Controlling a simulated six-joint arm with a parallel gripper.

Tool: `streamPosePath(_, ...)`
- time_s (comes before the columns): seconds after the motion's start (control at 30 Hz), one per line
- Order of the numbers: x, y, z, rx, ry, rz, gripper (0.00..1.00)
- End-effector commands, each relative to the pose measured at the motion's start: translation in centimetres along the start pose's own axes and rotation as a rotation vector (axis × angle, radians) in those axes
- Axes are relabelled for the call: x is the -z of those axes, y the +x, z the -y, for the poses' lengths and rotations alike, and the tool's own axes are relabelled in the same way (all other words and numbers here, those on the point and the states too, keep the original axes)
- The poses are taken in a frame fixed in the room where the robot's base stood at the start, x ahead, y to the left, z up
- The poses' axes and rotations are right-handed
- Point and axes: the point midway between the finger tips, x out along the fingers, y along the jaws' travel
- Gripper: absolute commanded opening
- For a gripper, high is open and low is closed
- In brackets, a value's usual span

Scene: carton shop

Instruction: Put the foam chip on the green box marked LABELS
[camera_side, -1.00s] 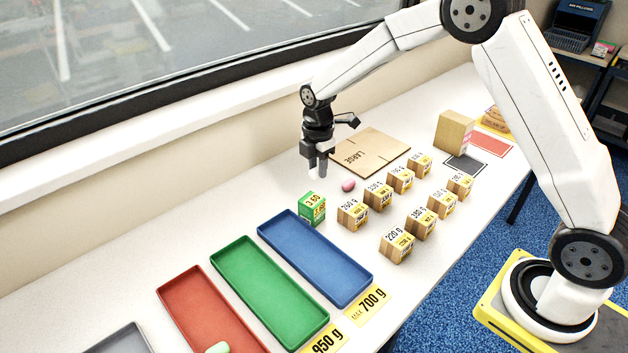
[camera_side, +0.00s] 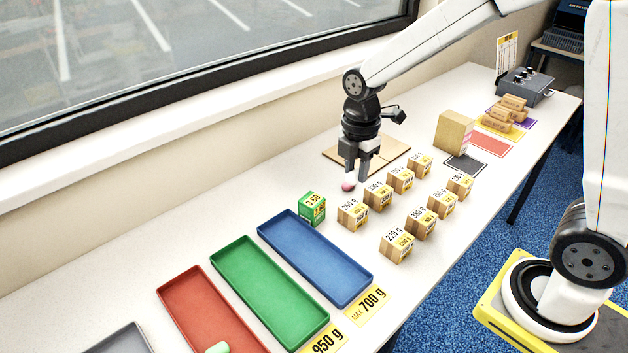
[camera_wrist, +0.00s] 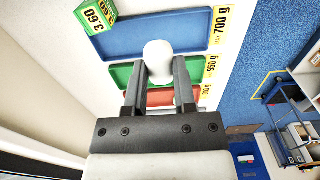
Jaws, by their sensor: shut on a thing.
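The white foam chip (camera_wrist: 158,52) is between my gripper's fingertips in the wrist view. My gripper (camera_side: 356,180) is shut on it, pointing down over the table; in the side view the chip is hard to make out between the fingers. The green box (camera_side: 312,208) stands on the table, left of and nearer the camera than my gripper. It also shows at the upper left of the wrist view (camera_wrist: 96,14).
A pink piece (camera_side: 347,187) lies by my fingertips. Several small brown cartons (camera_side: 353,216) stand in rows to the right. A blue tray (camera_side: 315,258), green tray (camera_side: 268,291) and red tray (camera_side: 200,310) lie to the left. A flat carton (camera_side: 395,149) is behind my gripper.

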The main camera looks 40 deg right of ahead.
Motion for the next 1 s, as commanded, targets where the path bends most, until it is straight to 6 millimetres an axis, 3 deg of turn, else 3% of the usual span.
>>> streamPosePath(0.2, 0.1, -0.5, 1.6, -0.001, -0.003, 0.0, 0.0)
streamPosePath(0.47, 0.1, -0.4, 1.8, 0.0, -0.003, 0.0, 0.0)
streamPosePath(0.67, 0.1, 0.0, 0.7, 0.001, -0.003, 0.0, 0.0)
streamPosePath(1.0, 0.3, 1.9, -3.3, 0.001, -0.003, 0.0, 0.0)
